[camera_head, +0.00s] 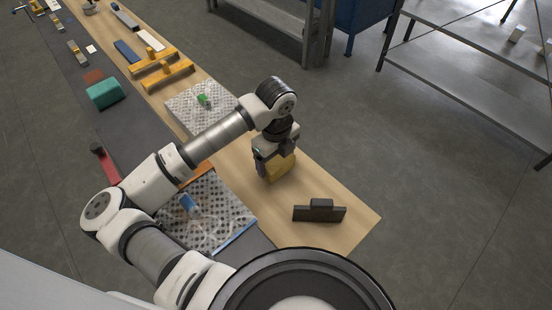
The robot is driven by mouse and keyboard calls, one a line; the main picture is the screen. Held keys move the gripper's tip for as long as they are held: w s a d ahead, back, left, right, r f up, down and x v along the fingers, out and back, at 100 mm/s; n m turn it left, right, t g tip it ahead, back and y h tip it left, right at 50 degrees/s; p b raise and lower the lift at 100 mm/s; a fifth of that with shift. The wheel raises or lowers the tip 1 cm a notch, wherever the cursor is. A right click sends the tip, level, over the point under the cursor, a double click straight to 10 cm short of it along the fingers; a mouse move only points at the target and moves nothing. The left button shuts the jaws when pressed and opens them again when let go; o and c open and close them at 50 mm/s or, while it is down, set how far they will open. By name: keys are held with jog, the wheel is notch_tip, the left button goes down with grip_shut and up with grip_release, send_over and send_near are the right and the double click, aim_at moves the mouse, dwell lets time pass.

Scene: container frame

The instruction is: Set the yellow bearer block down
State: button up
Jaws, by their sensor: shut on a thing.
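The yellow bearer block (281,168) is in the jaws of my gripper (268,158), over the wooden strip of the bench right of the picture's middle. The gripper points down and is shut on the block, covering its upper part. I cannot tell whether the block's underside touches the wood.
A dark block with a raised middle (320,211) stands on the wood (345,235) to the lower right. Speckled plates with a green piece (204,100) and a blue piece (189,204) lie to the left. Yellow pieces (167,76) lie farther back. Bare wood surrounds the held block.

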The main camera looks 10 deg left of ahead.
aim_at(276, 158)
jog(key=shift+f, duration=0.8)
jog(key=shift+f, duration=0.2)
jog(key=o, duration=0.9)
jog(key=shift+r, duration=0.15)
jog(key=shift+r, duration=0.2)
notch_tip(276, 158, up, 12)
jog(key=shift+f+b, duration=0.15)
jog(key=shift+b, duration=0.95)
